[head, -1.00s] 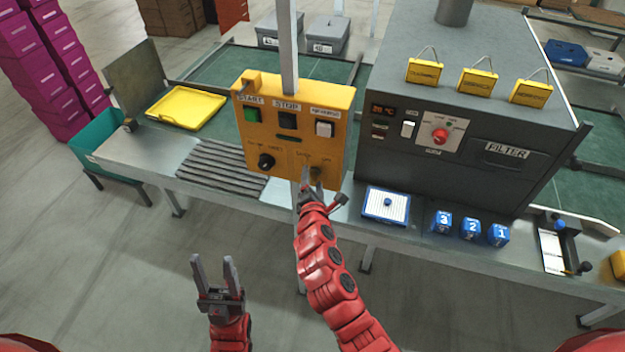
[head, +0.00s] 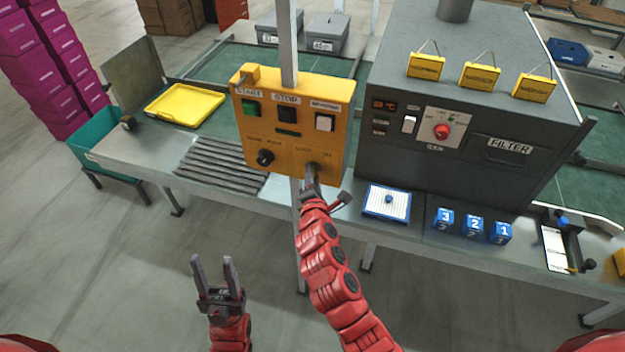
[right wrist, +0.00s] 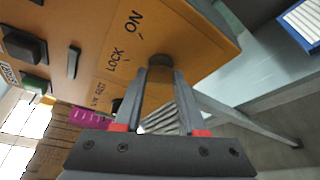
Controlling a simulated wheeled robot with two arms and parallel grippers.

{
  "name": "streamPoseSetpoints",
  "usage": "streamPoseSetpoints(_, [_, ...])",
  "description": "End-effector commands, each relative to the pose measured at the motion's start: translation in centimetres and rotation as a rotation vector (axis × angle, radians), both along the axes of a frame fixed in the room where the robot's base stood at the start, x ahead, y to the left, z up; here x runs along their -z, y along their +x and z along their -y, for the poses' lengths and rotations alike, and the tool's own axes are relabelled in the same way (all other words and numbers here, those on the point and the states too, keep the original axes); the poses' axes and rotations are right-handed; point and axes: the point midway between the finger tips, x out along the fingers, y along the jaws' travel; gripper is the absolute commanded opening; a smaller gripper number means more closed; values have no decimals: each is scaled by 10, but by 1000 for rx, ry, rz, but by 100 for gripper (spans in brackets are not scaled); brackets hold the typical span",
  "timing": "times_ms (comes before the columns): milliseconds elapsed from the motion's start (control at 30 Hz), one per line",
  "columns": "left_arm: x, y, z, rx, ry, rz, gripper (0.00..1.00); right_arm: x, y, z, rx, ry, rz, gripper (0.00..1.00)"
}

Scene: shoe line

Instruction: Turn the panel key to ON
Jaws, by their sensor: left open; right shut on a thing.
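The yellow control panel (head: 298,97) hangs on a grey post, with START, STOP and a third button along its top and a black knob (head: 265,157) at lower left. My right gripper (head: 313,170) is at the panel's lower right corner, shut on the panel key. In the right wrist view the key (right wrist: 160,62) shows as a dark round piece between the fingertips, below the words LOCK and ON. The key's exact angle is hidden by the fingers. My left gripper (head: 214,271) is open and empty, low over the floor, away from the panel.
A grey FILTER machine (head: 470,170) stands right of the panel. A white-and-blue tray (head: 375,202) and numbered blue blocks (head: 472,227) lie on the bench in front of it. A yellow tray (head: 186,104) lies at left.

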Motion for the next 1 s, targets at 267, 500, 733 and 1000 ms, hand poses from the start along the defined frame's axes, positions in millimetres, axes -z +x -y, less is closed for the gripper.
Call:
streamPoseSetpoints(267, [60, 0, 0, 0, 0, 0, 50, 12, 0, 1, -1, 217, 77, 0])
streamPoseSetpoints(500, [116, 0, 0, 0, 0, 0, 50, 16, 0, 1, 0, 435, 145, 0])
streamPoseSetpoints(733, [173, 0, 0, 0, 0, 0, 50, 18, 0, 1, -2, 644, 212, 0])
streamPoseSetpoints(1000, [234, 0, 0, 0, 0, 0, 50, 17, 0, 0, -1, 858, 283, 0])
